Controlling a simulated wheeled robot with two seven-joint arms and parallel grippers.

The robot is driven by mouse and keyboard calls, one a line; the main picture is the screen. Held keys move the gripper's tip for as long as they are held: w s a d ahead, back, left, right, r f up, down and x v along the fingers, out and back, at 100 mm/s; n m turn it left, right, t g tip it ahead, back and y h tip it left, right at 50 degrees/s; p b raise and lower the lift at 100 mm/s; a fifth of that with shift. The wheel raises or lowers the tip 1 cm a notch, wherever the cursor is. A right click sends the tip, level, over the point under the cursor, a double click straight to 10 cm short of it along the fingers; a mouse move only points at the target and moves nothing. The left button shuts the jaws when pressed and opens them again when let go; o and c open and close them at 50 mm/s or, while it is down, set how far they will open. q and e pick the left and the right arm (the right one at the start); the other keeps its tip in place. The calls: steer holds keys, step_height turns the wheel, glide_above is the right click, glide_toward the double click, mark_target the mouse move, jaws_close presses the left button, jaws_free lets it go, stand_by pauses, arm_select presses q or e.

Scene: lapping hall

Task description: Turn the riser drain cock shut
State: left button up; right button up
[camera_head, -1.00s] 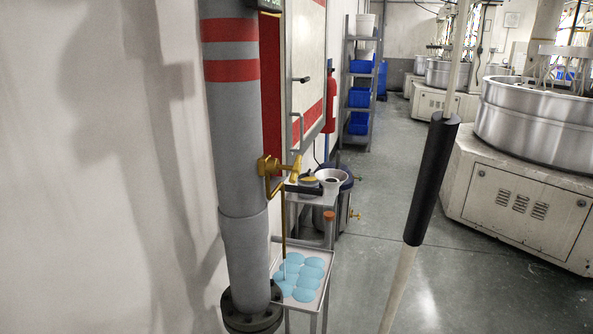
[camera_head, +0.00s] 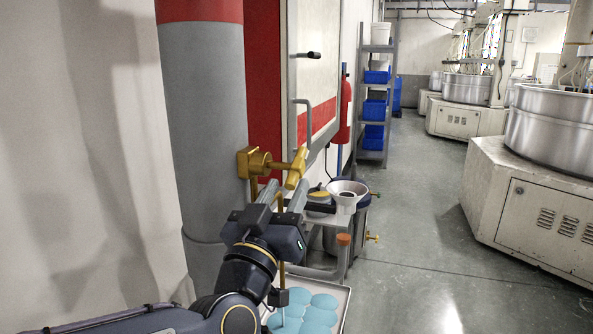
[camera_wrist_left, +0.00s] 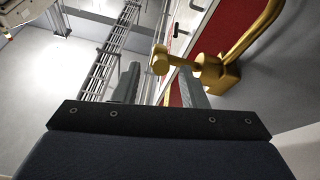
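The brass drain cock (camera_head: 255,163) sits on the side of the grey riser pipe (camera_head: 203,110). Its handle (camera_head: 297,168) is a brass bar on a short stem, tilted, on the cock's right side. My left gripper (camera_head: 287,188) is just below the handle, fingers pointing up and apart with nothing between them. In the left wrist view the handle (camera_wrist_left: 174,60) shows beyond the fingertips, its right part close to the right finger; I cannot tell whether they touch. The cock's body (camera_wrist_left: 214,76) is right of that finger. My right gripper is in neither view.
A tray (camera_head: 347,300) with pale blue discs lies below the cock. A small stand with a funnel (camera_head: 347,190) and a metal pot are just right of my gripper. A red and white cabinet (camera_head: 318,70) stands behind. Clear floor (camera_head: 420,240) lies to the right.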

mark_target(297, 167)
arm_select(q)
steer(key=x, duration=0.6)
steer(key=shift+w+p, duration=0.2)
steer(key=shift+p, duration=0.2)
steer(key=shift+c, duration=0.2)
steer(key=shift+r, duration=0.1)
jaws_close()
